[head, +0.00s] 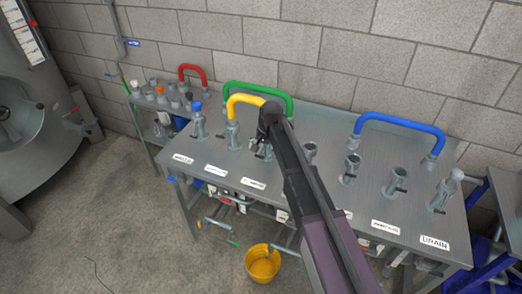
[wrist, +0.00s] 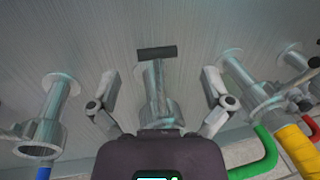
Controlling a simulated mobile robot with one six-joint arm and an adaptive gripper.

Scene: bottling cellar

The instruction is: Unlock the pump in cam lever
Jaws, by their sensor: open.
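My gripper (head: 262,148) is over the grey bench top, near the yellow hose's right end. In the wrist view my gripper (wrist: 160,76) is open, one finger on each side of a grey metal port (wrist: 157,98). A dark bar-shaped lever (wrist: 157,52) crosses the far end of this port, ahead of the fingertips. The fingers look apart from port and lever. In the head view the arm hides most of this port. The labels are too small to read there, so I cannot tell whether this is the pump in lever.
A yellow hose (head: 247,99), a green hose (head: 258,88) and a blue hose (head: 402,123) arch over the bench (head: 330,205). More ports with levers stand to the right, such as this one (head: 350,170). A yellow bucket (head: 262,264) stands on the floor.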

